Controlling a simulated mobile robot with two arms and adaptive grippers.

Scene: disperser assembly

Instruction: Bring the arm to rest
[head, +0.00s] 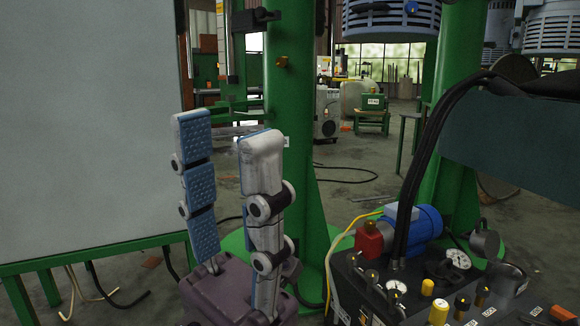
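My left gripper (222,150) points upward in the lower left of the head view. Its two long jointed fingers, with blue textured pads, stand apart with a gap between them. Nothing is held between the fingers. The dark purplish gripper body shows at the bottom edge. My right gripper is not in view.
A green column (292,110) stands just behind my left gripper. A large grey-white panel (80,130) on a green frame fills the left. At the lower right is a dark hydraulic unit (350,290) with gauges, knobs, black hoses (412,190) and a blue motor (415,222).

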